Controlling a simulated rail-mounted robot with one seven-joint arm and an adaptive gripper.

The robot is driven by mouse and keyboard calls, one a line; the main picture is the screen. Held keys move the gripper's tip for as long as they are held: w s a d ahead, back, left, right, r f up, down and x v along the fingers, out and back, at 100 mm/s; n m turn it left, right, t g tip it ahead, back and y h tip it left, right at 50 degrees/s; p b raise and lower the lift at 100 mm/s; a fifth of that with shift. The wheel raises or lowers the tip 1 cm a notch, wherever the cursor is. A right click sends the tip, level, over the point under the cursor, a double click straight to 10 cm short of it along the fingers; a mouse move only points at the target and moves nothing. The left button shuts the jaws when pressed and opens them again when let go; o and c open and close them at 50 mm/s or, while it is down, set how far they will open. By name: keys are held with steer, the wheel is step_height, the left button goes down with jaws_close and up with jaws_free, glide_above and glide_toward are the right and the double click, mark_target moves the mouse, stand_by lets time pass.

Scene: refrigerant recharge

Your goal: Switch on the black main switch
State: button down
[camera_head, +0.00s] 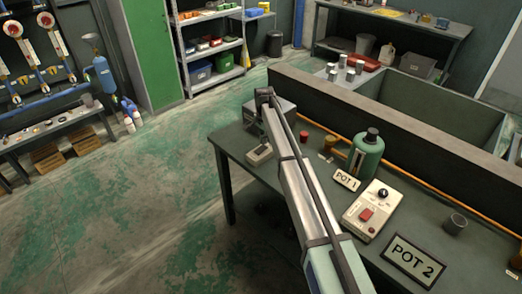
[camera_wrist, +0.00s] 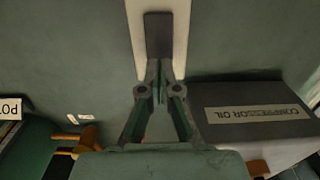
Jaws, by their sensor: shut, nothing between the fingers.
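The black main switch (camera_wrist: 158,34) is a dark rectangular piece on a pale beige housing (camera_wrist: 180,30), at the top centre of the wrist view. In the head view the small beige switch box (camera_head: 259,155) sits near the left end of the green bench. My gripper (camera_wrist: 160,66) is shut and empty. Its fingertips overlap the lower end of the black switch in the wrist view; I cannot tell whether they touch it. In the head view my arm reaches over the bench and the fingers cannot be made out. The switch's position, on or off, is not clear.
A dark box labelled COMPRESSOR OIL (camera_wrist: 255,112) stands close on the right in the wrist view. On the bench are a green bottle (camera_head: 366,157), a beige control box (camera_head: 371,212) with a red switch, a POT 1 sign (camera_head: 346,180) and a POT 2 sign (camera_head: 413,258).

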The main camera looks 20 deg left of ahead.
mark_target(263, 147)
steer(key=shift+f+b, duration=0.4)
steer(key=shift+f, duration=0.8)
stand_by(1.0)
steer(key=shift+r+p, duration=1.25)
steer(key=shift+r, duration=2.3)
